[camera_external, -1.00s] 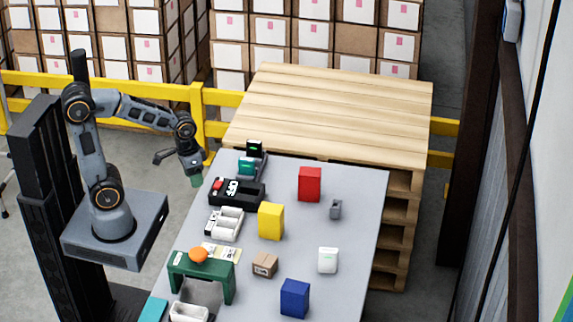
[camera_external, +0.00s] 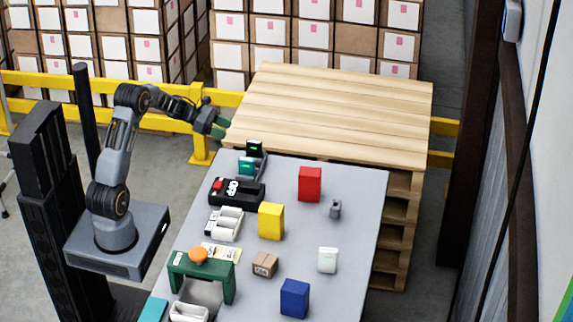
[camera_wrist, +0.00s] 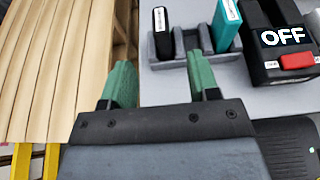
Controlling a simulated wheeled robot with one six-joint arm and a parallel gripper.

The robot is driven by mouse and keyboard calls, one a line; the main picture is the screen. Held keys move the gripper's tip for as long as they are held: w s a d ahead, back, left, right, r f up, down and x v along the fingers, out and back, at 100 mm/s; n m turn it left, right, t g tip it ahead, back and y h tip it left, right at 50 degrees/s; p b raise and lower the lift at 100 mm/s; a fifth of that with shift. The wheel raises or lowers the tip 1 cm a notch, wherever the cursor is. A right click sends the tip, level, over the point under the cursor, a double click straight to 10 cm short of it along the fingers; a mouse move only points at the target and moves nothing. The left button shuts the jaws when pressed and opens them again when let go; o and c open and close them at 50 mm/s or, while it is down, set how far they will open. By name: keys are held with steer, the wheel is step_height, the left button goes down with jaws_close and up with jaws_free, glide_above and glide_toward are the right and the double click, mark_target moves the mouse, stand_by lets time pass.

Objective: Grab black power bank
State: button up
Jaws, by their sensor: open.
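The black power bank (camera_wrist: 163,33) stands upright in a grey slotted holder (camera_wrist: 160,75) in the wrist view. In the external view the black power bank (camera_external: 254,148) is at the far left corner of the grey table, with a small green light on it. A teal power bank (camera_wrist: 225,25) stands in the same holder, to its right; it also shows in the external view (camera_external: 246,165). My gripper (camera_wrist: 160,85) has green fingers spread apart with nothing between them. In the external view my gripper (camera_external: 222,126) is above and to the left of the black power bank, apart from it.
A black device marked OFF with a red switch (camera_wrist: 298,60) sits right of the holder. A wooden pallet stack (camera_external: 330,110) stands behind the table. Red (camera_external: 310,184), yellow (camera_external: 271,221) and blue (camera_external: 295,298) boxes stand on the table (camera_external: 355,210). A yellow rail (camera_external: 60,85) runs behind.

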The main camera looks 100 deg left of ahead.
mark_target(252, 141)
steer(key=x, duration=1.2)
steer(key=shift+f+p, duration=0.2)
steer(key=shift+p, duration=0.1)
steer(key=shift+c, duration=0.3)
jaws_close()
